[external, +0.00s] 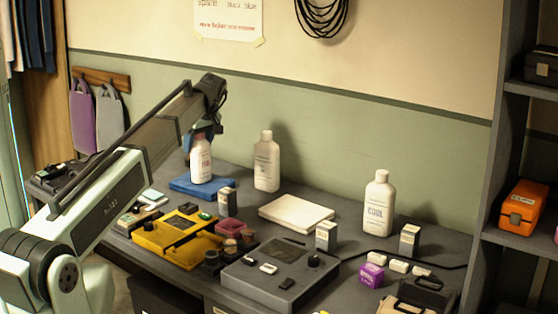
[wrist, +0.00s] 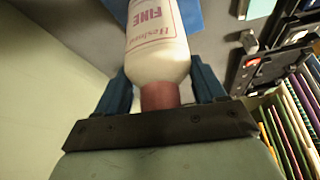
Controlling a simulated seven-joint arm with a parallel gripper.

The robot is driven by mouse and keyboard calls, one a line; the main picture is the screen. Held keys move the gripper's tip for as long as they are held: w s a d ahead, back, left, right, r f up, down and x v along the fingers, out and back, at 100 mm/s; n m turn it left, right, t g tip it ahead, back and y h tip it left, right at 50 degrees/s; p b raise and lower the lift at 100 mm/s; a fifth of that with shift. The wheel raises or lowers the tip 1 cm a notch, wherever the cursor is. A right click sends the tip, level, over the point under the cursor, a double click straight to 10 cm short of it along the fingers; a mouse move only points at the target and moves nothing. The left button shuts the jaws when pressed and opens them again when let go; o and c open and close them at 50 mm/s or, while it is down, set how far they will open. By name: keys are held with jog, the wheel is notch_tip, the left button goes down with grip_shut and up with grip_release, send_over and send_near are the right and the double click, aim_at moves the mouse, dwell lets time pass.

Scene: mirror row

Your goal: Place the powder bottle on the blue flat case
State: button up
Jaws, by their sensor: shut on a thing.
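The powder bottle (external: 201,162) is white with red lettering and is upright over the blue flat case (external: 180,185) at the back left of the bench. Its base appears at the case's top; I cannot tell whether it rests there or hangs just above. My gripper (external: 203,137) points down and is shut on the bottle's upper end. In the wrist view, the bottle (wrist: 158,45) reads "FINE", and its red cap lies between my gripper's blue fingers (wrist: 159,75). Part of the blue case (wrist: 188,14) shows beside the bottle; its base is out of frame there.
A second white bottle (external: 267,162) stands close right of the case, and a "COOL" bottle (external: 378,206) farther right. A white flat case (external: 296,213), a yellow device (external: 160,236) and a grey device (external: 275,272) are in front. Small boxes stand among them. The wall is behind.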

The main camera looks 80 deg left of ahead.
jog(key=o, duration=1.6)
jog(key=shift+f, duration=0.1)
jog(key=shift+o, duration=0.2)
jog(key=v, duration=1.2)
